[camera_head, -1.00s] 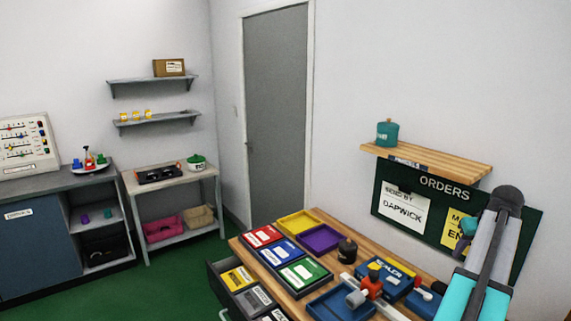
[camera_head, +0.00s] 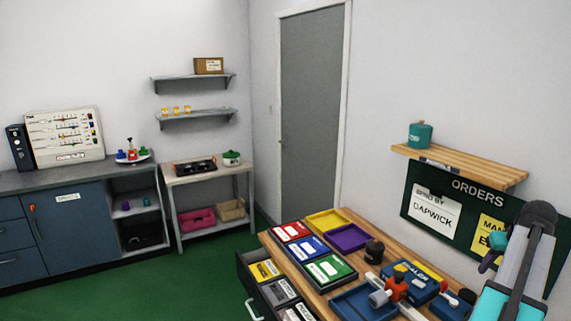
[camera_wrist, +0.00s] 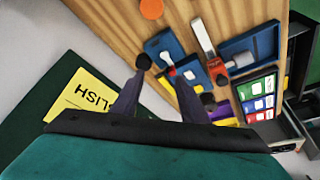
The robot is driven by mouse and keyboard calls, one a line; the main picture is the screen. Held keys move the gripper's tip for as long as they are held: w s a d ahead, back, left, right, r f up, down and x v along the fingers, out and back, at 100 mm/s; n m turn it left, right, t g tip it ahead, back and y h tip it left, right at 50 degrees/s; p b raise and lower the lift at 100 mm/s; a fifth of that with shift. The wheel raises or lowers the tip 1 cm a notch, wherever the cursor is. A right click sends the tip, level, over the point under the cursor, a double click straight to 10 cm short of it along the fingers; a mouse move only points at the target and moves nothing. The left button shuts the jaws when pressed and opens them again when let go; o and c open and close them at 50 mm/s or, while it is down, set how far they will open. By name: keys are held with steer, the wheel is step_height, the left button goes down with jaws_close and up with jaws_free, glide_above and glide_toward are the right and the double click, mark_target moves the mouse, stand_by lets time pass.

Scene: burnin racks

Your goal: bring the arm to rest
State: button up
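My gripper (camera_wrist: 160,82) shows in the wrist view with its two dark fingers apart and nothing held between them. It is above the wooden bench (camera_wrist: 115,25), near the blue sealer box (camera_wrist: 168,48). The sealer box also shows in the head view (camera_head: 420,287).
The bench carries red, blue and green labelled bins (camera_head: 310,247), yellow (camera_head: 328,222) and purple (camera_head: 349,237) trays, a dark jar (camera_head: 374,252) and a blue tray (camera_head: 362,304). An open drawer (camera_head: 247,280) sticks out at left. A wall shelf (camera_head: 470,168) is above. Green floor (camera_head: 150,290) is clear.

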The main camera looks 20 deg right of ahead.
steer(key=w+a+f+n+y, duration=0.1)
steer(key=w+a+f, duration=0.5)
steer(key=w+a, duration=0.25)
steer(key=w+a+f+n+y, duration=0.1)
steer(key=w+a+f, duration=0.4)
steer(key=w+a, duration=0.3)
steer(key=w+a+f+n, duration=0.1)
steer(key=w+a+f, duration=0.55)
steer(key=a, duration=0.35)
steer(key=w+a+f+n+g, duration=0.1)
steer(key=a+f, duration=0.4)
steer(key=a, duration=0.6)
steer(key=w+a+f+n+g+y, duration=0.15)
steer(key=a+f, duration=0.25)
steer(key=a, duration=0.7)
steer(key=w+a+f+n+h, duration=0.15)
steer(key=a+f, duration=0.35)
steer(key=a, duration=0.6)
steer(key=s+a+f+n, duration=0.1)
steer(key=s+a+f, duration=0.3)
steer(key=a, duration=0.5)
steer(key=s+f+g+b, duration=0.6)
steer(key=s+f+b, duration=0.4)
steer(key=s+f, duration=1.5)
step_height(320, 180, down, 2)
steer(key=shift+s+f+g+y, duration=0.25)
steer(key=shift+g+y, duration=0.1)
steer(key=shift+y, duration=0.05)
